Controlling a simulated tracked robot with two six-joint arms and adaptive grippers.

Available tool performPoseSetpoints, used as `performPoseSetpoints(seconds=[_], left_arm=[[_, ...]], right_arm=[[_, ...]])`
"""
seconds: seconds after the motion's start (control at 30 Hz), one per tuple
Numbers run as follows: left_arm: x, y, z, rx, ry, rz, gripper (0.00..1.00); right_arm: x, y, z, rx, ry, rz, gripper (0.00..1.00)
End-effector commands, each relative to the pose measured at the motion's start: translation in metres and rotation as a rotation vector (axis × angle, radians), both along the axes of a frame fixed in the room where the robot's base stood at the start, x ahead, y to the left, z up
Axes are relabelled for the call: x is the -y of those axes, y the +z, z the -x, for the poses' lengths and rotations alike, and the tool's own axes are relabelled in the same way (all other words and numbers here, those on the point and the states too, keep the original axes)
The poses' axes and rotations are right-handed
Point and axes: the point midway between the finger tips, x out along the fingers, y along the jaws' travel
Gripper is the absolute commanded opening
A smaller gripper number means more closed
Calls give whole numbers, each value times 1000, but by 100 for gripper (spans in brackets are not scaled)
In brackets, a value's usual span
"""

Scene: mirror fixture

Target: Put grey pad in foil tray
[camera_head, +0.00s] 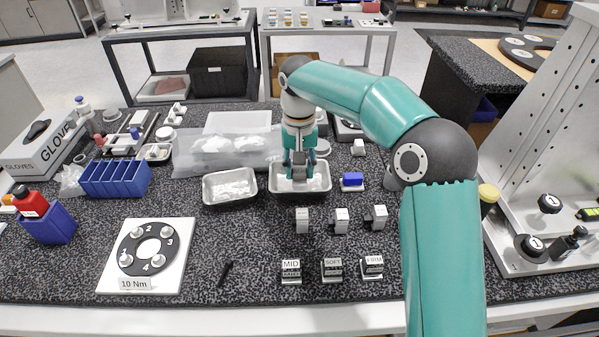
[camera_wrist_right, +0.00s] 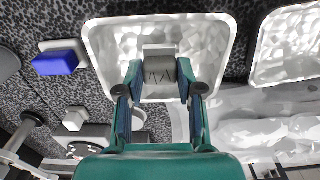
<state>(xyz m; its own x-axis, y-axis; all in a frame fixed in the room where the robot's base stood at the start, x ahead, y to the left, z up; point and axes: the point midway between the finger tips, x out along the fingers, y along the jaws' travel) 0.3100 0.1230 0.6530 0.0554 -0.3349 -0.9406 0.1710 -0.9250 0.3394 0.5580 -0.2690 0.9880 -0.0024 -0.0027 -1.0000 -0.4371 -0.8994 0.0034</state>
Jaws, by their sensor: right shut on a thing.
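My right gripper (camera_head: 299,168) points down over the right-hand foil tray (camera_head: 300,193). It is shut on the grey pad (camera_wrist_right: 160,70), which sits between its two fingertips in the right wrist view. The foil tray (camera_wrist_right: 215,25) shows behind the pad there, with a crinkled silver floor. The pad appears within the tray's outline; I cannot tell whether it touches the floor. In the head view the fingers hide much of the pad. My left gripper is not in view.
A second foil tray (camera_head: 230,202) stands just left. A blue-and-white block (camera_head: 352,180) lies close on the right. Several small blocks and labelled stands, such as the MID stand (camera_head: 291,270), are in front. A plastic bag (camera_head: 222,157) lies behind the trays.

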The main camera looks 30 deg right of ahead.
Motion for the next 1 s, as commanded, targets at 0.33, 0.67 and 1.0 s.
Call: performPoseSetpoints(seconds=[0.33, 0.67, 1.0], left_arm=[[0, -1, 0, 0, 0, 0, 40], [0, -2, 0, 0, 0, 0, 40], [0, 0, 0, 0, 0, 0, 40]], right_arm=[[0, -13, 0, 1, 1, 0, 2], [0, -15, 0, 0, 1, 0, 62], [0, -11, 0, 1, 1, 0, 62]])
